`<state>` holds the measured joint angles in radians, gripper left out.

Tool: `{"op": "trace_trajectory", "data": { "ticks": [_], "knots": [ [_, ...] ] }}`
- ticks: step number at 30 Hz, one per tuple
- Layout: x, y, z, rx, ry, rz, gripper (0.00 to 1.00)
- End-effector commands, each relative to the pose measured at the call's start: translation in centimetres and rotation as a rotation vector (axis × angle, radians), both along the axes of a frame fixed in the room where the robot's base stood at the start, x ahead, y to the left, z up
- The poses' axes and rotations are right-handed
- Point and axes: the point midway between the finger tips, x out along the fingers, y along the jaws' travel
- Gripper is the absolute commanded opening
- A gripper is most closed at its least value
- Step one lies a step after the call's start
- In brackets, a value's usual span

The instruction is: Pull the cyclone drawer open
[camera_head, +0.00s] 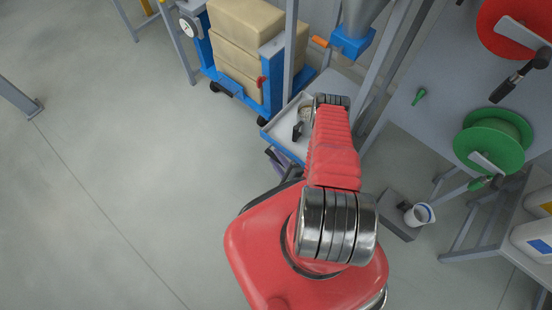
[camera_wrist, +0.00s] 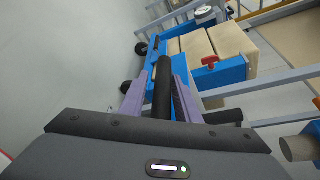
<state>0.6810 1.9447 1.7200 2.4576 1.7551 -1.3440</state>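A grey tray with a blue front edge (camera_head: 283,146) shows beside my red arm in the head view. It may be the cyclone drawer; I cannot tell how far it is open. My gripper (camera_wrist: 159,76) has two purple fingers, spread apart in the wrist view. A dark bar (camera_wrist: 164,78), possibly the drawer's handle, lies between them in that view, nearer the right finger. A gap shows on its left side. Contact is unclear. In the head view my arm hides most of the gripper, and only a little purple shows below the tray's edge.
A grey funnel (camera_head: 362,14) above a blue block (camera_head: 351,41) with an orange handle (camera_head: 320,42) is at upper right. Grey posts flank the tray.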

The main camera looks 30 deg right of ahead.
Motion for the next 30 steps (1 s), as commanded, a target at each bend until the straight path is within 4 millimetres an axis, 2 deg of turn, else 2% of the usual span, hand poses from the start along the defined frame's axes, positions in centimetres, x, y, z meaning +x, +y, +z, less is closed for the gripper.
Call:
{"op": "trace_trajectory", "data": {
  "ticks": [3, 14, 23, 25, 29, 30],
  "knots": [
    [0.1, -0.1, 0.1, -0.001, -0.004, 0.000, 0.38],
    [0.3, -0.1, 0.6, -0.004, -0.009, 0.002, 0.38],
    [0.3, -0.1, 3.4, -0.003, -0.009, 0.002, 0.38],
    [0.3, -0.2, 4.5, -0.003, -0.011, 0.002, 0.46],
    [0.3, -0.2, 6.3, -0.002, -0.014, 0.001, 0.79],
    [0.3, -0.2, 6.8, -0.002, -0.014, 0.001, 0.82]
  ]
}}
